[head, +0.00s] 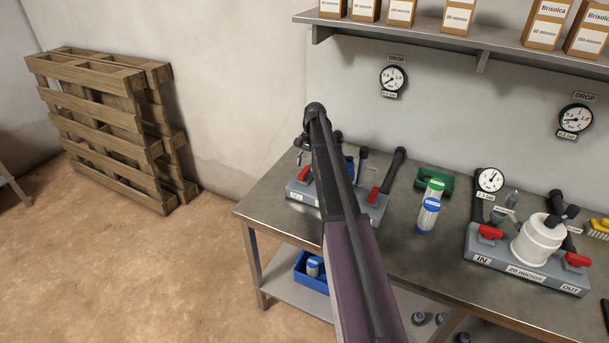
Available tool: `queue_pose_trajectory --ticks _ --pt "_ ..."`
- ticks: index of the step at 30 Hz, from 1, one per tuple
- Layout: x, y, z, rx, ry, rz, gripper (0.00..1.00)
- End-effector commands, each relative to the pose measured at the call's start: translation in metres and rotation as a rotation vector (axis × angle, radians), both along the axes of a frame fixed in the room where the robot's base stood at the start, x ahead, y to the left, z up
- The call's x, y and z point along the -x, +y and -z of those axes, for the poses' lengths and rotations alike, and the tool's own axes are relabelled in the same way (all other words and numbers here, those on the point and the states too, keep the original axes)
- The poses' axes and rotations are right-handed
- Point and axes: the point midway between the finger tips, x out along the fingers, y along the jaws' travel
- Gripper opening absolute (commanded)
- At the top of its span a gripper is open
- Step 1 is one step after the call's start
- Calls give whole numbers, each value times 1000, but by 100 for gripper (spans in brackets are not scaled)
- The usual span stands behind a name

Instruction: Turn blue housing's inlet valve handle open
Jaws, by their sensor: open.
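The blue housing (349,164) stands on the left grey manifold base (371,213) on the bench, mostly hidden behind my arm. Its left red valve handle (305,174), on the inlet side, shows just left of my arm. Its exact angle is hard to tell. A second red handle (373,194) shows to the right of my arm. My gripper (299,153) is small and dark, hanging from the arm's end above and slightly left of the left handle. It looks open and empty. I cannot tell whether it touches the handle.
A white housing (538,239) with red handles stands on the right manifold. Gauges (393,79) hang on the wall below a shelf (420,35) of boxes. Pallets (115,125) lean left; the floor before them is clear.

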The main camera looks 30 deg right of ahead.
Motion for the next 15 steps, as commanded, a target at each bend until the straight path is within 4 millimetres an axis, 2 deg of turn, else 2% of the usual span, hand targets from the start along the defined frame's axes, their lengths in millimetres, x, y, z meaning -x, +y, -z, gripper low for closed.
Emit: queue_pose_trajectory --ticks 1,6,15 --pt "1 2 7 0 0 0 64" --pt "4 4 16 0 0 0 64" --pt "5 6 20 0 0 1 64"
